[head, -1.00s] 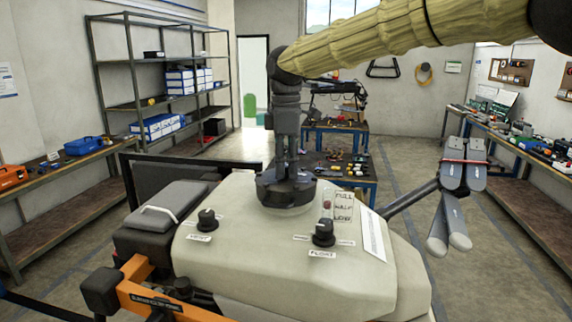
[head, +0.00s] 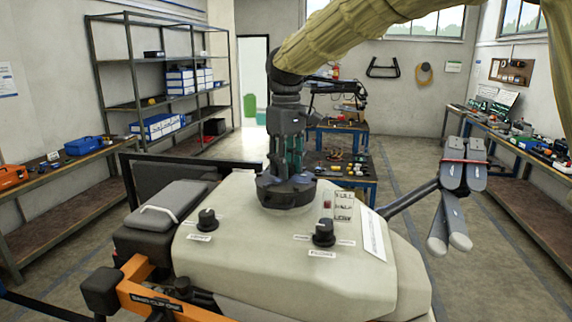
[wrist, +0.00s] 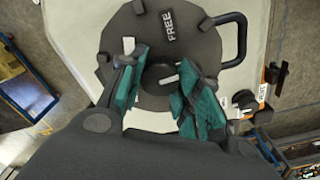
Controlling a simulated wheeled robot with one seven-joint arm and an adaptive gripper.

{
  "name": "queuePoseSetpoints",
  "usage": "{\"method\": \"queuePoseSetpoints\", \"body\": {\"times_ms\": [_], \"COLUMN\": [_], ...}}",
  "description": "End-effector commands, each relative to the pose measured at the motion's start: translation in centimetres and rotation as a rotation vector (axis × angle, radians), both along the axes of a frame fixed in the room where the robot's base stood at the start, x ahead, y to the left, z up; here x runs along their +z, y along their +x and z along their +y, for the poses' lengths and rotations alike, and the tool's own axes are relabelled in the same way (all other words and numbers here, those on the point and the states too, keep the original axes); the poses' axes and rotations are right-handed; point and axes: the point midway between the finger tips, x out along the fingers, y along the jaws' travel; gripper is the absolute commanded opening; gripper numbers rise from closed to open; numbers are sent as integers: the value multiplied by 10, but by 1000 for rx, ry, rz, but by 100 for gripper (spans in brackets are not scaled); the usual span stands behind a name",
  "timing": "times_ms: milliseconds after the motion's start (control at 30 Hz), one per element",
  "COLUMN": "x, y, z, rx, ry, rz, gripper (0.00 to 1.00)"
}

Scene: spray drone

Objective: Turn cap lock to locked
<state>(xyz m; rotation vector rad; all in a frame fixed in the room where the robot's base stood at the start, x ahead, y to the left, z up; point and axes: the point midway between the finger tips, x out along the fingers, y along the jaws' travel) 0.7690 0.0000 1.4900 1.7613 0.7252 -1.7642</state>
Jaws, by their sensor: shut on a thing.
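The dark round cap (head: 287,196) sits on top of the cream tank (head: 260,235). In the wrist view the cap (wrist: 187,22) shows a raised rim with lugs, the word FREE, and a central hub (wrist: 158,76) with a white mark. A second white patch is partly hidden behind the left finger. My gripper (head: 287,165) points straight down from above. Its teal-padded fingers (wrist: 160,85) stand on either side of the hub and are shut on it; the exact contact is partly hidden. A black loop handle (wrist: 241,40) is at the cap's right in the wrist view.
Two black knobs, the left (head: 207,220) and the right (head: 324,233), stand up from the tank front. Folded grey arms (head: 455,200) stick out at right. The air above the tank is mostly clear.

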Motion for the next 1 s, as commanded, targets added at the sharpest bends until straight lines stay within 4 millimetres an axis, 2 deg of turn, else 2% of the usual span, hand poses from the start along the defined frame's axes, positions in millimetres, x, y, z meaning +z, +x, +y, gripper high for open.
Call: {"method": "queuePoseSetpoints", "body": {"times_ms": [500,700,1000], "x": [3,3,3], "y": [0,1,1], "z": [0,0,0], "rx": [-443,-551,-625], "ry": [0,2,2], "rz": [-5,-5,-5], "gripper": [10,10,10]}}
